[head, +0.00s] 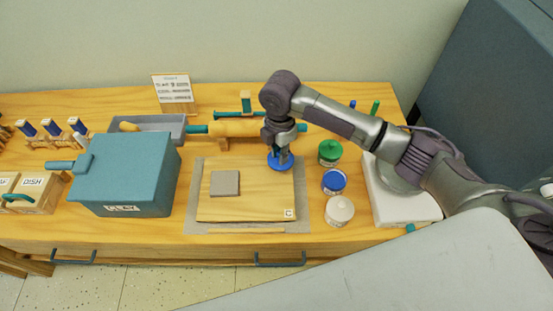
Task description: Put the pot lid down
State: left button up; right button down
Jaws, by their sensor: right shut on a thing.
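The pot lid (279,163) is a blue disc under my right gripper (279,151). My right gripper is shut on it from above, and its fingers hide part of the lid. The lid is over the upper right part of the wooden board (262,205); whether it touches the board I cannot tell. A pot with a blue top (334,181) stands just right of the board, between a green-topped pot (330,152) and a white-topped pot (339,210). My left gripper is not in view.
A grey square slab (225,183) lies on the board's left half. A teal box (125,175) stands left of the board. A rolling pin (240,128) lies behind it. A white object (410,207) is at the right under my arm. The board's lower middle is bare.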

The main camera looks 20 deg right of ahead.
aim_at(277, 158)
jog(key=shift+w+a+f, duration=0.15)
jog(key=shift+a+f, duration=0.05)
jog(key=shift+a, duration=0.1)
jog(key=shift+f, duration=0.3)
notch_tip(277, 158, down, 2)
jog(key=shift+f+p, duration=0.25)
jog(key=shift+p, duration=0.15)
jog(key=shift+f, duration=0.55)
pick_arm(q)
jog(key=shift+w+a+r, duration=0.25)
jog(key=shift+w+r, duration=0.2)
pick_arm(e)
jog(key=c, duration=1.1)
grip_release()
jog(key=shift+f, duration=0.1)
jog(key=shift+o, duration=0.2)
jog(key=shift+w+r, duration=0.1)
jog(key=shift+r, duration=0.5)
pick_arm(q)
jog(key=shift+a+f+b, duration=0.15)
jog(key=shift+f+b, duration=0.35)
jog(key=shift+b, duration=0.05)
pick_arm(e)
notch_tip(277, 158, up, 11)
jog(key=shift+r, duration=0.1)
